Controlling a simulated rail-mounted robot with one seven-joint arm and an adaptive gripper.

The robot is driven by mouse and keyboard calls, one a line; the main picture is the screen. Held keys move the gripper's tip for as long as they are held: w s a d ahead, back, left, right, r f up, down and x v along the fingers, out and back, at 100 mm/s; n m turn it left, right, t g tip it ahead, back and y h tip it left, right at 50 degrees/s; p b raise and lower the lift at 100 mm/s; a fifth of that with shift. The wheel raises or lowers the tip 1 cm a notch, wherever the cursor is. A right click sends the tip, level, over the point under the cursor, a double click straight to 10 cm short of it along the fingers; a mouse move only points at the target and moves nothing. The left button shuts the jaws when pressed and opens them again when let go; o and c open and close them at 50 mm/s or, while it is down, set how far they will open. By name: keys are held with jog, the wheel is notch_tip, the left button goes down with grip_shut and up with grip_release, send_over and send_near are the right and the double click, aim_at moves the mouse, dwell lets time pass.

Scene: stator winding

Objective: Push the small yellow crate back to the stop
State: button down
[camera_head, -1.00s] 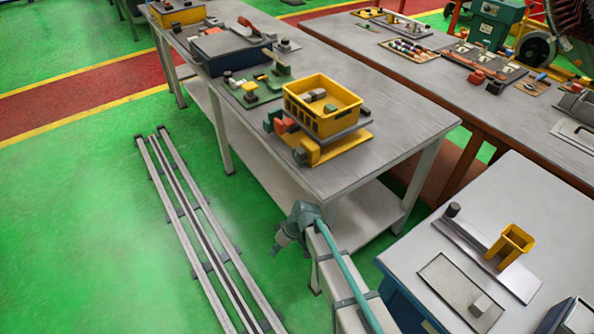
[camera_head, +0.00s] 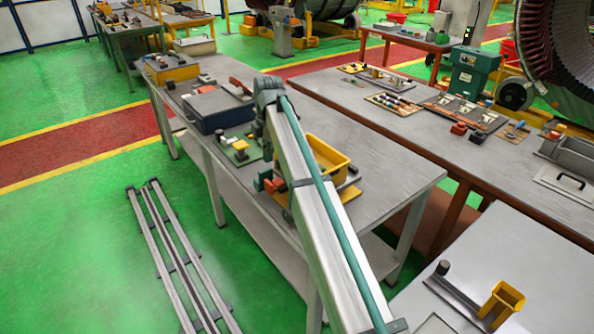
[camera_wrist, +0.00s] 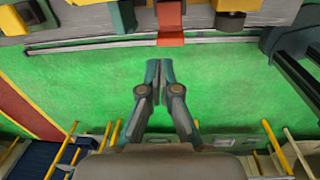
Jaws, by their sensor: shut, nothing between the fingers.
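The small yellow crate (camera_head: 502,299), an open-topped upright box, sits on a narrow grey strip (camera_head: 459,295) on the near right bench. A dark upright post (camera_head: 443,267) stands at the strip's far left end, apart from the crate; it looks like the stop. I cannot make out my gripper in the head view, where my arm crosses the middle table. The small crate is not recognisable in the wrist view.
A larger yellow bin (camera_head: 327,157) on the middle table (camera_head: 385,190) is partly hidden behind my arm. A dark blue box (camera_head: 218,110) and small parts stand near it. The brown-legged bench (camera_head: 400,85) holds tool trays. Floor rails (camera_head: 165,245) lie at left.

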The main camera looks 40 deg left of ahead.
jog(key=shift+n+h, duration=0.3)
jog(key=shift+h, duration=0.2)
jog(key=f+p, duration=0.1)
jog(key=f, duration=0.1)
jog(key=d+f+p, duration=0.1)
jog(key=f, duration=0.2)
jog(key=d+f+p, duration=0.1)
jog(key=f, duration=0.1)
jog(key=shift+w+f, duration=0.25)
jog(key=shift+w, duration=0.15)
jog(key=w, duration=0.1)
jog(key=w+p, duration=0.1)
jog(key=w, duration=0.1)
jog(key=shift+d+f+p, duration=0.3)
jog(key=shift+d+p, duration=0.05)
jog(key=shift+w+d+f, duration=0.1)
jog(key=shift+w+d, duration=0.05)
jog(key=shift+w, duration=0.35)
jog(key=w, duration=0.2)
jog(key=w+d+b, duration=0.1)
jog(key=w, duration=0.2)
jog(key=shift+d+f, duration=0.1)
jog(key=shift+d, duration=0.05)
jog(key=shift+w, duration=0.15)
